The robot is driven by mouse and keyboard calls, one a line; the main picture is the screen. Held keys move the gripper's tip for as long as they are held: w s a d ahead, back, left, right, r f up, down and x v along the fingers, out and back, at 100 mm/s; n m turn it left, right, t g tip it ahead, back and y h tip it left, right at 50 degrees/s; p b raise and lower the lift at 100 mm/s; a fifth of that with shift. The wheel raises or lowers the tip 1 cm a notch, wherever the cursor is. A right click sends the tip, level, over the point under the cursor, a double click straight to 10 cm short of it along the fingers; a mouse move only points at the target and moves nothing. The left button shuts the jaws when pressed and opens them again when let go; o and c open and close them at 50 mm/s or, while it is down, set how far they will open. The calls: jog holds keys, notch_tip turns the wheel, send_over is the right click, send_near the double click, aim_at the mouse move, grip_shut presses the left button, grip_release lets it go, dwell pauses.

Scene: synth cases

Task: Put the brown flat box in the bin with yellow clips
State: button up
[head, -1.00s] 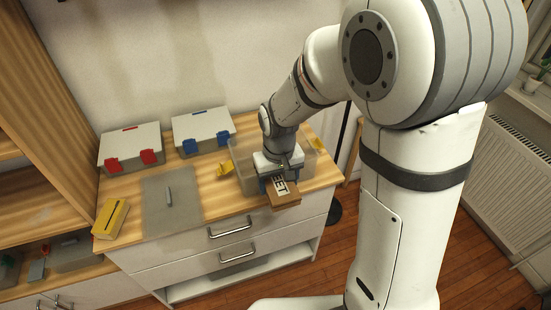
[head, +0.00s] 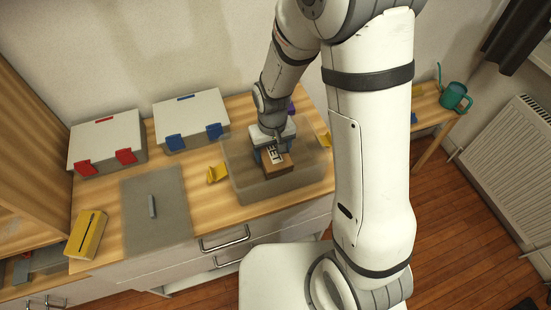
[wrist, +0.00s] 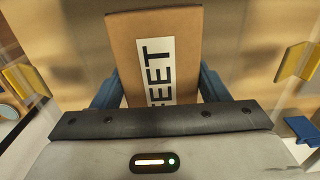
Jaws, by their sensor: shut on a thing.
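The brown flat box (head: 277,162) has a white label with black letters that read "FEET" in the wrist view (wrist: 184,38). My gripper (head: 272,157) is shut on it, with a blue finger on each side of the box in the wrist view (wrist: 160,88). The clear bin with yellow clips (head: 262,192) stands open on the counter. One yellow clip (head: 217,174) sticks out at its left and another (head: 325,140) at its right. In the head view the box is over the bin's opening; I cannot tell how deep it is.
A closed bin with red clips (head: 107,142) and one with blue clips (head: 191,120) stand at the back left. A grey lid (head: 155,222) with a handle lies left of the open bin. A yellow box (head: 87,235) lies at the counter's left end.

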jog(key=shift+w+d+f, duration=0.1)
jog(key=shift+w+f, duration=0.05)
jog(key=shift+f, duration=0.8)
jog(key=shift+f+p, duration=0.3)
jog(key=shift+f, duration=1.8)
jog(key=shift+f, duration=0.2)
jog(key=o, duration=1.1)
jog(key=shift+c, duration=0.2)
jog(key=shift+r, duration=0.15)
